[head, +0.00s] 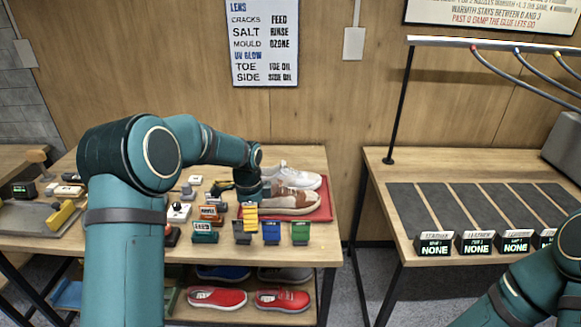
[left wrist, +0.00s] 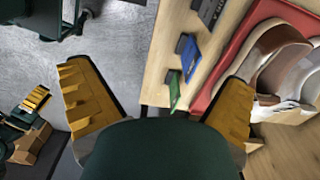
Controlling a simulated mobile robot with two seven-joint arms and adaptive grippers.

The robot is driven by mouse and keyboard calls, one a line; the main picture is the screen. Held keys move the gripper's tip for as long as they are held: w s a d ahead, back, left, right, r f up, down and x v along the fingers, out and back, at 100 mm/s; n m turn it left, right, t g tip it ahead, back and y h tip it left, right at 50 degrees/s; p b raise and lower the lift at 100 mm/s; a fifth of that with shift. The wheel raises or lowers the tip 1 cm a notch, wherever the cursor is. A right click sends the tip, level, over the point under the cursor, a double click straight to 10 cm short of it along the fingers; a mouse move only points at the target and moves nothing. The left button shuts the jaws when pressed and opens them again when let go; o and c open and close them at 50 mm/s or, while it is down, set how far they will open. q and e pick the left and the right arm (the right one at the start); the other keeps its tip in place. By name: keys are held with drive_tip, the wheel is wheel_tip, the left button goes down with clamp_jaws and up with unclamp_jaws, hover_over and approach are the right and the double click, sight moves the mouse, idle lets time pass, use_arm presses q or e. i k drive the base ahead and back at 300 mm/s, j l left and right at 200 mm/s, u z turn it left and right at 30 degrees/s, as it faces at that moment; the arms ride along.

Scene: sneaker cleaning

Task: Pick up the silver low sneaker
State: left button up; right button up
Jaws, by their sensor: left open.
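A white-silver low sneaker (head: 297,175) lies at the back of the red tray (head: 328,205) on the left table. A brown and cream shoe (head: 292,203) lies in front of it. Both shoes show in part at the right of the left wrist view, where the pale one (left wrist: 312,90) is cut off by the edge. My left gripper (head: 250,213) is open and empty above the table, just left of the tray's front; its yellow fingers (left wrist: 158,80) are spread wide. What seems to be my right gripper (left wrist: 35,100) shows small at left in that view; its opening is unclear.
Blue (head: 271,232) and green (head: 300,233) blocks stand along the front table edge. Small bottles and tools crowd the table to the left. Red shoes (head: 216,298) and a grey shoe (head: 286,274) lie on the lower shelf. Another table (head: 405,170) with dark mats stands right, across a gap.

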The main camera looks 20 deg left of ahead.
sight(292, 179)
drive_tip(key=i, duration=1.2)
